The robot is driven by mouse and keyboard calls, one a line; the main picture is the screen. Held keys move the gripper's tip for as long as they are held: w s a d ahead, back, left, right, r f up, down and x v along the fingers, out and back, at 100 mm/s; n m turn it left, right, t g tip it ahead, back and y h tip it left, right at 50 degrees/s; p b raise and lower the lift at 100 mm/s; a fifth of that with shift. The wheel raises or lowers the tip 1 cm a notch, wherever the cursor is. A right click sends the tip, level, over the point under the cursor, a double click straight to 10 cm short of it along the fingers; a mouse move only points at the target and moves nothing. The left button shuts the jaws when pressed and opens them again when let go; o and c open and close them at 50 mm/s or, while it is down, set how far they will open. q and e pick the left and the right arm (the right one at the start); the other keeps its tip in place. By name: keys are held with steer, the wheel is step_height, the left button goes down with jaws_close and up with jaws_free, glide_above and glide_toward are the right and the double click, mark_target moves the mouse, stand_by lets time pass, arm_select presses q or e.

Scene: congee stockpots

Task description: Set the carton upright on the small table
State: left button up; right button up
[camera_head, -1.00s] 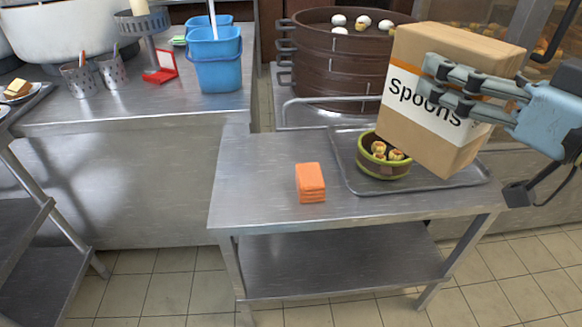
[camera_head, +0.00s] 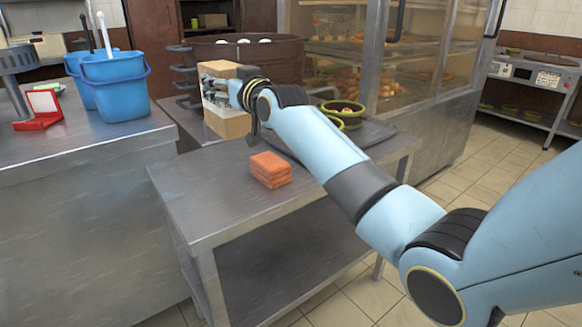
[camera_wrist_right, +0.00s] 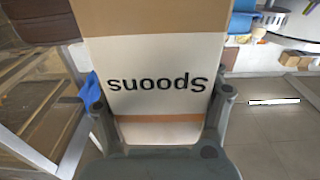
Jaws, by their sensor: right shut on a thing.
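The brown cardboard carton (camera_head: 229,126) with a white label stands about upright in the head view, over the far left part of the small metal table (camera_head: 205,190). I cannot tell if its base touches the tabletop. My right gripper (camera_head: 218,90) is shut on the carton's upper part. In the right wrist view the carton (camera_wrist_right: 155,50) fills the space between the two fingers of my right gripper (camera_wrist_right: 158,105), and its "Spoons" label reads upside down. My left gripper is not in view.
An orange stack of blocks (camera_head: 270,169) lies on the table in front of the carton. Green-rimmed bowls (camera_head: 343,108) and a tray (camera_head: 378,137) are to the right, partly behind my arm. A dark steamer (camera_head: 285,62) stands behind. The table's front left is clear.

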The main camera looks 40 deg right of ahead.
arm_select(q)
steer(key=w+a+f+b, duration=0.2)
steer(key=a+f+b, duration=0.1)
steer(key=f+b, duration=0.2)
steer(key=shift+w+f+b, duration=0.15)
steer(key=shift+b, duration=0.75)
arm_select(e)
steer(key=s+a+f, duration=0.7)
steer(key=a+f, duration=0.2)
steer(key=f, duration=0.2)
